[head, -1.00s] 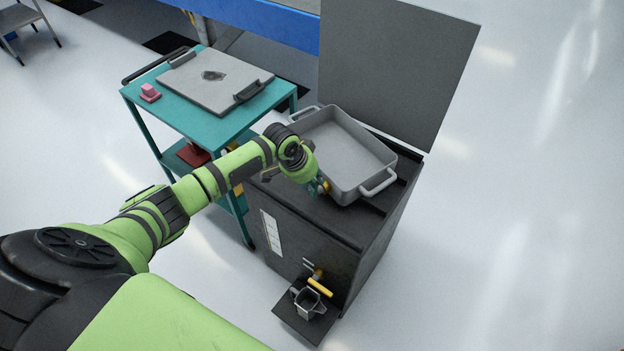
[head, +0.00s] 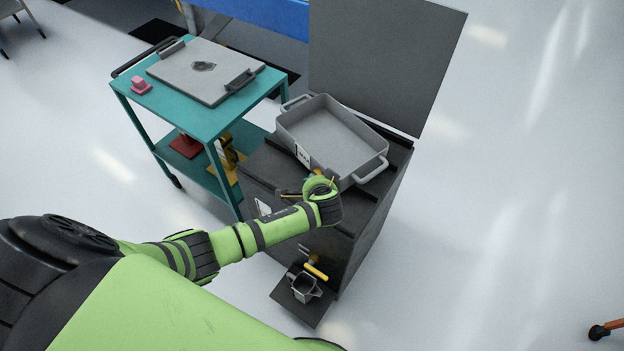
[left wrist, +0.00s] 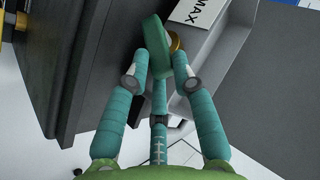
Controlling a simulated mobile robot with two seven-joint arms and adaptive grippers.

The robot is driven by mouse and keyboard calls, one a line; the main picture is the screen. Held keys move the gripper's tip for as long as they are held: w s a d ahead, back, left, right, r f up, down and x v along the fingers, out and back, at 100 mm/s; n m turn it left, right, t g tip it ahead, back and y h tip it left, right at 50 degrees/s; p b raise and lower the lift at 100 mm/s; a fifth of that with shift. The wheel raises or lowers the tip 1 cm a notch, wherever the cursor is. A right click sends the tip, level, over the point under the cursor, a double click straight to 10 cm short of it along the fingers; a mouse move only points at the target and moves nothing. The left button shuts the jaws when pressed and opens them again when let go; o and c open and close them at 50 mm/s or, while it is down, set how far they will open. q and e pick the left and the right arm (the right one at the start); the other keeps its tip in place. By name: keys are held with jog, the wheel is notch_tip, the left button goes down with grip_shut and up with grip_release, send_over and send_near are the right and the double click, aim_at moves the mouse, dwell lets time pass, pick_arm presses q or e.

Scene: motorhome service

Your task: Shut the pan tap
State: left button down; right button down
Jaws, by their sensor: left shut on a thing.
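The grey pan (head: 335,135) with two side handles sits on top of the dark cabinet. Its tap is low on the pan's near wall, mostly hidden by my left arm in the head view. In the left wrist view the tap has a brass body (left wrist: 176,42) and a teal lever (left wrist: 152,45) beside the pan's wall. My left gripper (left wrist: 160,68) is shut on the teal lever, its teal fingers on either side of it. The left gripper also shows against the pan in the head view (head: 318,180). My right gripper is not in view.
The cabinet (head: 375,235) has a raised lid (head: 385,60) behind the pan. A grey jug (head: 304,287) stands on a low shelf below a yellow-handled valve (head: 316,271). A teal trolley (head: 205,120) stands left, carrying a grey panel (head: 200,85) and a pink object (head: 140,84).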

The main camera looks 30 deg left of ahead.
pick_arm(q)
jog(key=f+t+y+b, duration=0.1)
jog(key=y+b, duration=0.1)
jog(key=b, duration=0.2)
jog(key=d+f+m+t+y+b, duration=0.1)
jog(key=f+t+y+b, duration=0.1)
jog(key=b, duration=0.3)
jog(key=s+f+m+t+y+b, duration=0.1)
jog(key=f+y+b, duration=0.1)
jog(key=b, duration=0.3)
jog(key=shift+d+t, duration=0.4)
jog(key=shift+m+t+y+b, duration=0.4)
jog(key=shift+t+y+b, duration=0.1)
jog(key=shift+b, duration=0.7)
jog(key=shift+w, duration=0.1)
jog(key=c, duration=1.1)
grip_release()
jog(key=v, duration=1.2)
